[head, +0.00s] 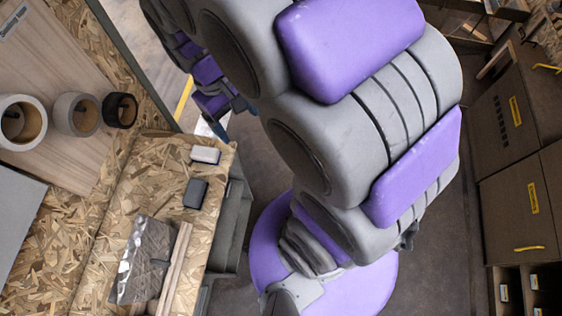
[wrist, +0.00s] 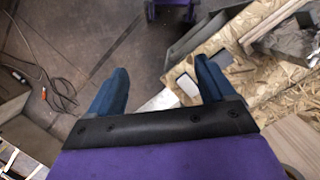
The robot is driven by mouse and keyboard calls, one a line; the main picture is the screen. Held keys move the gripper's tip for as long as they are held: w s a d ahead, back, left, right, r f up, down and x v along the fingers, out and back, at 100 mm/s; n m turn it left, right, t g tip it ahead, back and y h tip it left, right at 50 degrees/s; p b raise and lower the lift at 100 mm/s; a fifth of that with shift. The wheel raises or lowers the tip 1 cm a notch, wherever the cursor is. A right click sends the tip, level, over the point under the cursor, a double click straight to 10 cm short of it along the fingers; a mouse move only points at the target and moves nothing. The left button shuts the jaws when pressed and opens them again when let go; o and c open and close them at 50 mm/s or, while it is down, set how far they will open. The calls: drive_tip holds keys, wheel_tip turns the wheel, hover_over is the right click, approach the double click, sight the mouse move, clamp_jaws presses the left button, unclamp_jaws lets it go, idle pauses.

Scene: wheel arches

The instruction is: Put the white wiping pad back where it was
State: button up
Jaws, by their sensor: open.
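The white wiping pad (head: 206,155) lies on the chipboard worktop near its far right corner in the head view.
A crumpled silvery packet (head: 143,258) and wooden strips (head: 175,272) lie on the nearer worktop. Tape rolls (head: 76,114) stand on the board at left. Cabinets (head: 515,180) are on the right. A cable (wrist: 38,78) lies on the floor.

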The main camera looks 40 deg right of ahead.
drive_tip(key=s+r+m+y, duration=0.1)
drive_tip(key=s+r+m, duration=0.1)
drive_tip(key=s, duration=1.3)
drive_tip(key=shift+s+d+t, duration=0.15)
drive_tip(key=shift+d+t, duration=0.25)
drive_tip(key=shift+d, duration=0.05)
wheel_tip(320, 180, down, 3)
drive_tip(key=b, duration=0.2)
drive_tip(key=shift+r+b, duration=0.15)
drive_tip(key=shift+b, duration=0.2)
